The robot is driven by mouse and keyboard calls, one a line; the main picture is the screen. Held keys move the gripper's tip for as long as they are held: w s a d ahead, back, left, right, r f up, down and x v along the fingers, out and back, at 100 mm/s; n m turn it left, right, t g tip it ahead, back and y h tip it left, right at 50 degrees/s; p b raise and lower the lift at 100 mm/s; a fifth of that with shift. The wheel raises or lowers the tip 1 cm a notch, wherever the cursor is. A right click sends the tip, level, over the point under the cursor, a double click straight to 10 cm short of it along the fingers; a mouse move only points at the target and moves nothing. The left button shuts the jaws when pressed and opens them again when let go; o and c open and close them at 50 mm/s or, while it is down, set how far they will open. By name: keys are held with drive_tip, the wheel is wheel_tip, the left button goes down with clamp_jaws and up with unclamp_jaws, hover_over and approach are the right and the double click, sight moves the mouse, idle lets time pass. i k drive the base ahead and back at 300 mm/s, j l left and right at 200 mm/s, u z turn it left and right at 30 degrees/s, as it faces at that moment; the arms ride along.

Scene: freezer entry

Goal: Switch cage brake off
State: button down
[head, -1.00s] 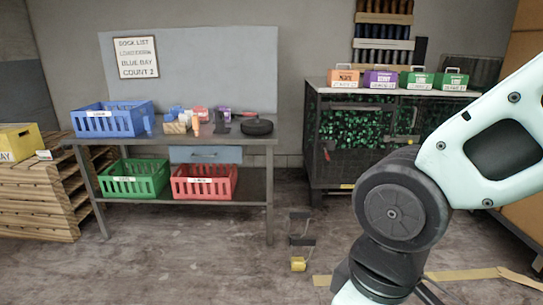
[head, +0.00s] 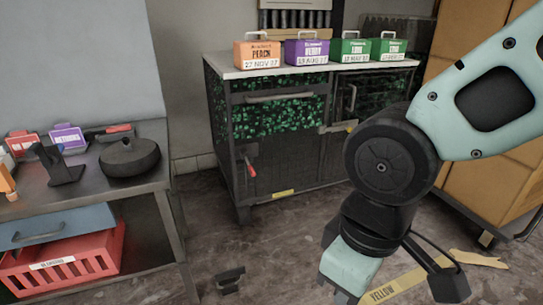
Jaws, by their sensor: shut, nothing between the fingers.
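The cage (head: 288,180) is a dark wheeled cabinet with mesh doors, upright against the back wall, with green-speckled contents behind the mesh. A lever with a red grip (head: 251,162) is on the lower left of its front; it is small, and I cannot tell its setting. A yellow-orange tipped latch (head: 345,126) sits near the middle of the front, and a grey bar handle is above the left mesh. My arm rises at the right, with its lower part in front of the floor near the cage.
Peach (head: 258,54), purple (head: 306,52) and green boxes stand on the cage top. A metal bench (head: 140,197) with a black round pan (head: 130,158) and red crate (head: 62,262) is at the left. A dark object (head: 230,279) and yellow tape (head: 478,259) lie on the floor.

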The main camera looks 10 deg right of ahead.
sight(253, 174)
drive_tip(key=i+l+z, duration=0.1)
drive_tip(key=i, duration=0.5)
drive_tip(key=i+l, duration=0.1)
drive_tip(key=i, duration=0.5)
drive_tip(key=l+z, duration=0.05)
